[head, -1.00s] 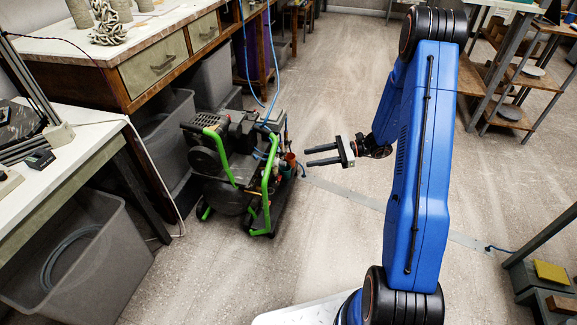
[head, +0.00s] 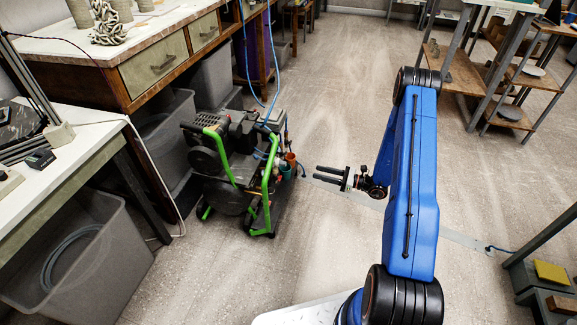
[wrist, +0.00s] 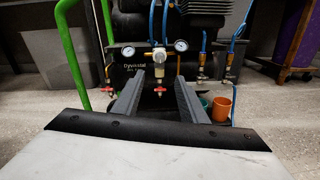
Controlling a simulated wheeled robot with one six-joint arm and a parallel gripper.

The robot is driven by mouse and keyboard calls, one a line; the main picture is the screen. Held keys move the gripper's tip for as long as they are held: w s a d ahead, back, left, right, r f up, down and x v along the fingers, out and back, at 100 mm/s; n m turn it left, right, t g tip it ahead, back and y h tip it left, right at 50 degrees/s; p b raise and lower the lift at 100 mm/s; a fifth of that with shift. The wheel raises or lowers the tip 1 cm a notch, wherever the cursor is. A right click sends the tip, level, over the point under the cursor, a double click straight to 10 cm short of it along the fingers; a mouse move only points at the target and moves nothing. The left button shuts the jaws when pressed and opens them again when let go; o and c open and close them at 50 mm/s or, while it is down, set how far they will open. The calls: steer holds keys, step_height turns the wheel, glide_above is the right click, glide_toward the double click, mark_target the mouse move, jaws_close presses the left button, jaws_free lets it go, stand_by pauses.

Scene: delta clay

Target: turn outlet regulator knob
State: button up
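The compressor (head: 232,160) with green tube handles stands on the floor left of my gripper (head: 318,173) in the head view. In the wrist view its front panel (wrist: 132,78) faces me, with a left gauge (wrist: 128,51) and a right gauge (wrist: 181,45). A pale regulator body (wrist: 159,56) sits between the gauges; which part of it is the outlet knob is too small to tell. Red-handled valves (wrist: 160,89) hang below. My gripper, also in the wrist view (wrist: 158,78), is open and empty, its fingers pointing at the panel and apart from it.
Blue hoses (wrist: 238,42) run up at the right of the panel. An orange cup (wrist: 222,108) is at the compressor's lower right. Grey bins (head: 75,255) and a workbench (head: 120,50) stand at the left. The floor between my arm and the compressor is clear.

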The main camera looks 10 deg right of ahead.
mark_target(283, 163)
steer(key=x, duration=1.5)
steer(key=shift+w+a, duration=0.2)
steer(key=shift+a, duration=0.05)
steer(key=shift+r, duration=0.1)
jaws_close()
